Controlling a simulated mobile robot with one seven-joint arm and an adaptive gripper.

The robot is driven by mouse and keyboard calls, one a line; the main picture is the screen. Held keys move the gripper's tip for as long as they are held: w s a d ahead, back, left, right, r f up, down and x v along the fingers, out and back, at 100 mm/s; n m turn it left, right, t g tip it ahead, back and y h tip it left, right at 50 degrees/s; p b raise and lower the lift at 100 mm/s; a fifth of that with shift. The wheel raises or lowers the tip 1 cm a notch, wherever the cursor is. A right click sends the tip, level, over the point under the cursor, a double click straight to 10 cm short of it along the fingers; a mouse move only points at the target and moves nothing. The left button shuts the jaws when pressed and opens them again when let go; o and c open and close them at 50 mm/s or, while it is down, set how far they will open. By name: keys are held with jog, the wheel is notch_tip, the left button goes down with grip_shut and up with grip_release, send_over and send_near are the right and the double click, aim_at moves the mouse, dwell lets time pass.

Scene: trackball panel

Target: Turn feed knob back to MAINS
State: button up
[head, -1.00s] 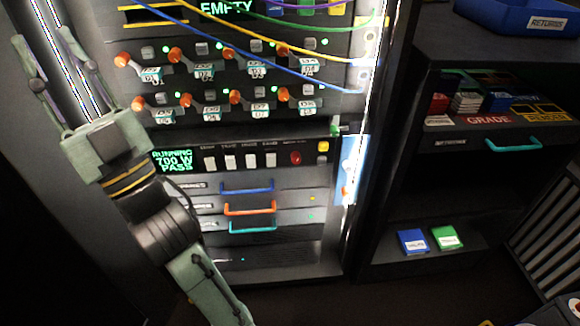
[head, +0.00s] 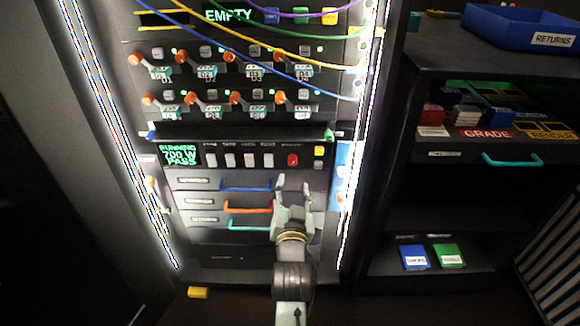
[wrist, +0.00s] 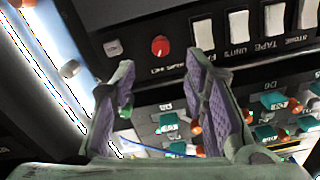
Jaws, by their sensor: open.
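No knob has a legible FEED or MAINS label, so I cannot tell which one is the feed knob. A round red control (head: 293,160) sits at the right of the switch strip on the rack; in the wrist view it (wrist: 160,46) shows between and beyond my fingertips. My gripper (head: 293,182) is open and empty, in front of the drawers just below that control. Its two fingers (wrist: 161,62) are spread apart in the wrist view. White rocker switches (head: 231,160) line the strip beside the red control. A green display (head: 180,155) reads RUNNING 700 W PASS.
Orange-tipped levers (head: 184,56) stand in two rows above, with cables (head: 300,75) hanging across. Drawers with blue (head: 245,188), orange (head: 247,208) and teal handles lie beside my gripper. A shelf unit with a blue returns tray (head: 520,28) stands right.

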aim_at(292, 164)
jog(key=w+p, duration=0.1)
jog(key=w, duration=0.8)
jog(key=shift+r, duration=0.1)
jog(key=shift+c, duration=0.3)
grip_shut()
